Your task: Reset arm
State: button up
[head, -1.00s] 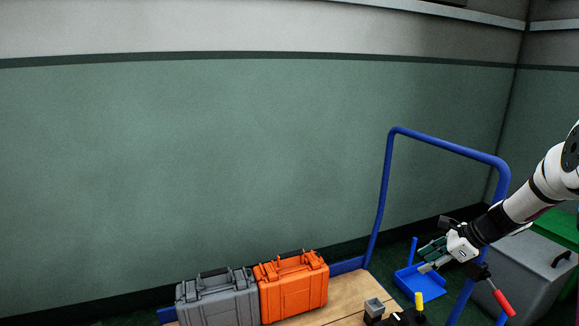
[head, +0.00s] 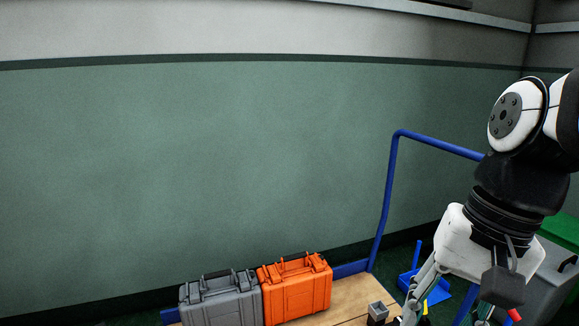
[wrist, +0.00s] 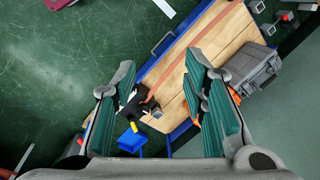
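My gripper (wrist: 160,115) is open and empty in the wrist view, its two green-padded fingers apart and pointing down toward the cart and floor. In the head view my arm fills the right side, with the white gripper body low at the right; its fingertips are partly cut off by the bottom edge. Nothing is between the fingers at close range. The wooden cart bed (wrist: 205,45) lies well below, with small dark and yellow items (wrist: 137,105) on its end.
A grey case (head: 222,300) and an orange case (head: 297,290) stand side by side on the cart. The cart's blue handle (head: 389,190) rises beside my arm. A blue dustpan (head: 436,291) and a green-lidded bin (head: 562,230) are behind. The wall area at left is clear.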

jog(key=s+d+f+n+h, duration=0.15)
jog(key=s+n, duration=0.35)
jog(key=s, duration=0.8)
notch_tip(320, 180, up, 30)
jog(key=t+p, duration=0.3)
jog(key=p, duration=2.6)
jog(key=shift+d+r+t, duration=0.15)
jog(key=shift+d+t, duration=0.05)
jog(key=shift+t, duration=0.2)
jog(key=shift+h, duration=0.25)
